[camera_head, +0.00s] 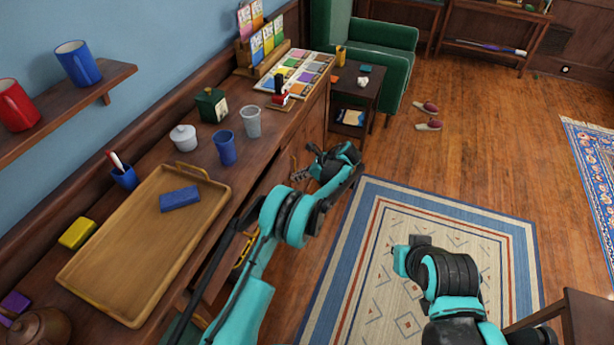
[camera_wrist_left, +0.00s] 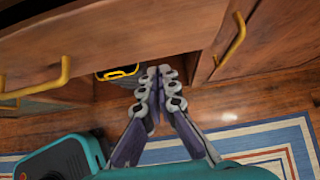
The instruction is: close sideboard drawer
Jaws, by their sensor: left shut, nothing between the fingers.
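The wooden sideboard (camera_head: 255,152) runs along the left wall. A drawer (camera_head: 222,268) on its front appears pulled out, partly hidden behind my left arm, so how far cannot be told. In the left wrist view a wide wooden front (camera_wrist_left: 150,35) spans the top, with a brass handle (camera_wrist_left: 62,78) at left. My left gripper (camera_head: 298,170) is beside the sideboard's front, below its top. In the left wrist view my left gripper (camera_wrist_left: 160,74) has its fingers together and empty, near the front's lower edge; contact cannot be told. My right gripper does not show.
A tray (camera_head: 95,270), a blue cup (camera_head: 225,148) and a green box (camera_head: 211,105) stand on the sideboard. A small side table (camera_head: 362,92) and green armchair (camera_head: 375,62) are beyond. A cabinet handle (camera_wrist_left: 235,38) is right of the fingers. The patterned rug (camera_head: 375,225) looks clear.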

